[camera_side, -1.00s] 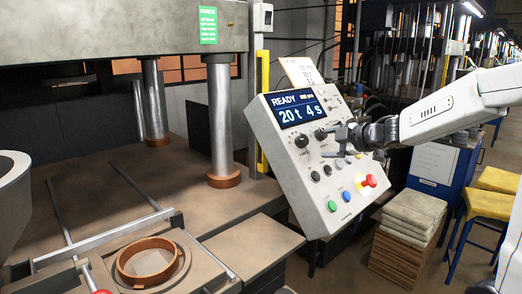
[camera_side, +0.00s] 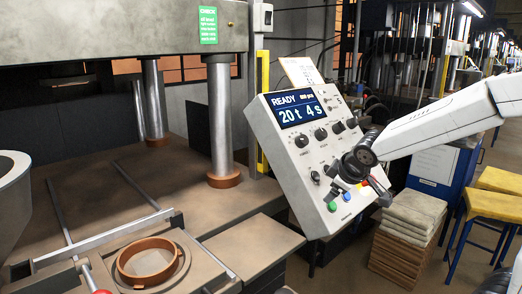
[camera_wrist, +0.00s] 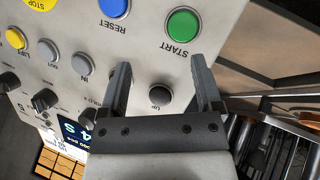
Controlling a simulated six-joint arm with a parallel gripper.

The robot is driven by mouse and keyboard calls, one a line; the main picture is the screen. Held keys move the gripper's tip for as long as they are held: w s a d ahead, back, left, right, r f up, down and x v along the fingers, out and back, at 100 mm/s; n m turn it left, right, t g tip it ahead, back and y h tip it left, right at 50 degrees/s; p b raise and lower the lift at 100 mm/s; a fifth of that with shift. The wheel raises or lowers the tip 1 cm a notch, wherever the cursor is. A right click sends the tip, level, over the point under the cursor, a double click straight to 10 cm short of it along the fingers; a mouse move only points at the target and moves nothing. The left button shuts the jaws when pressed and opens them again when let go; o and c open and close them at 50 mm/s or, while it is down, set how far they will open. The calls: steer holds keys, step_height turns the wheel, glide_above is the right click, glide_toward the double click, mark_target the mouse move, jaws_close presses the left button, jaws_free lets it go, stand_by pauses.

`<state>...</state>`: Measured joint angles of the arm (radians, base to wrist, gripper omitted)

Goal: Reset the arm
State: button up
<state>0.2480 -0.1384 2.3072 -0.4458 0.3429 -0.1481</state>
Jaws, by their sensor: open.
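My gripper (camera_side: 334,192) is in front of the lower part of the sloping control panel (camera_side: 262,130), pointing down at it. In the wrist view my gripper (camera_wrist: 161,66) has its two dark fingers apart with nothing held. A dark grey button (camera_wrist: 160,96) shows between the fingers. The green START button (camera_wrist: 183,24) and the blue RESET button (camera_wrist: 114,7) lie beyond the fingertips. I cannot tell whether the fingers touch the panel. In the side view my wrist partly hides the red stop button and its yellow surround.
The panel display (camera_side: 300,109) reads READY, 20 t, 4 s. A press with steel columns (camera_side: 221,120) stands left, with a brown ring (camera_side: 150,262) at its front.

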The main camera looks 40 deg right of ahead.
steer(key=s+a+f+g+y, duration=0.1)
steer(key=a, duration=0.1)
steer(key=s+a+f+m+g+y, duration=0.1)
steer(key=a, duration=0.2)
steer(key=a+f+m, duration=0.1)
steer(key=a, duration=0.2)
steer(key=shift+s+f+g+y, duration=0.4)
steer(key=s+a+f+m+g, duration=0.1)
steer(key=s+a+f, duration=0.3)
steer(key=f, duration=0.6)
steer(key=shift+s+y, duration=0.4)
steer(key=shift+s, duration=0.85)
